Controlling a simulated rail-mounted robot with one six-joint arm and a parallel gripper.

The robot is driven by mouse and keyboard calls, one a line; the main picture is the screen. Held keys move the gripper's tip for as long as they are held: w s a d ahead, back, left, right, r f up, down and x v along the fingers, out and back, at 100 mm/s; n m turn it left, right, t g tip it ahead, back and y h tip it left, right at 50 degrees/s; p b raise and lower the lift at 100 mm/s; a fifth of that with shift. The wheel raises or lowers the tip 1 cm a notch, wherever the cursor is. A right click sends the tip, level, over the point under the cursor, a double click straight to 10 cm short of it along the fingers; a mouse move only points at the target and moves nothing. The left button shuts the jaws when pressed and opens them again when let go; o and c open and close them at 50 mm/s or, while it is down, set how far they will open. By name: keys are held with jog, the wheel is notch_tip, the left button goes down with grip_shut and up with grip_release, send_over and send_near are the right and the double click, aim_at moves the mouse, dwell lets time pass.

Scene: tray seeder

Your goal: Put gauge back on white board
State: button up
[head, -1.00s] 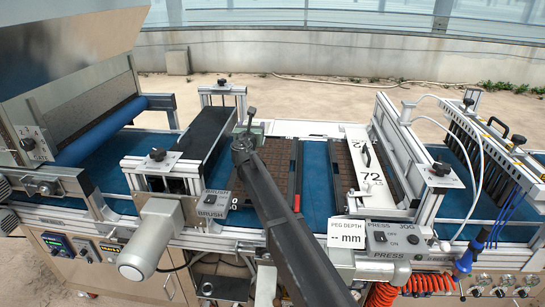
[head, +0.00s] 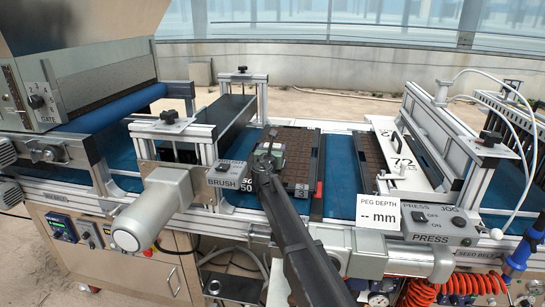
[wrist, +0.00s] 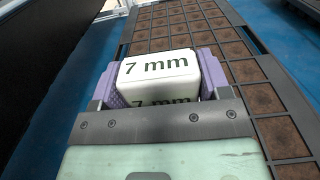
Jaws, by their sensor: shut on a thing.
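My gripper (wrist: 158,88) is shut on a white gauge block (wrist: 160,66) marked "7 mm", with purple finger pads on both sides of it. In the wrist view the block is in front of a brown celled tray (wrist: 270,100); contact with the tray cannot be told. In the head view my gripper (head: 270,150) is over the left part of that tray (head: 298,140), and the block is not discernible there. A small white "PEG DEPTH - mm" sign (head: 378,215) stands at the front.
A brush frame (head: 222,125) stands left of the tray, with a grey motor (head: 145,222) in front. A press frame (head: 455,150) stands at the right. A second brown tray (head: 372,160) lies between. Blue belt (head: 340,165) shows bare between the trays.

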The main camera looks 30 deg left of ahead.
jog(key=shift+f, duration=0.15)
jog(key=o, duration=1.1)
jog(key=v, duration=1)
jog(key=shift+s, duration=0.4)
jog(key=shift+o, duration=0.4)
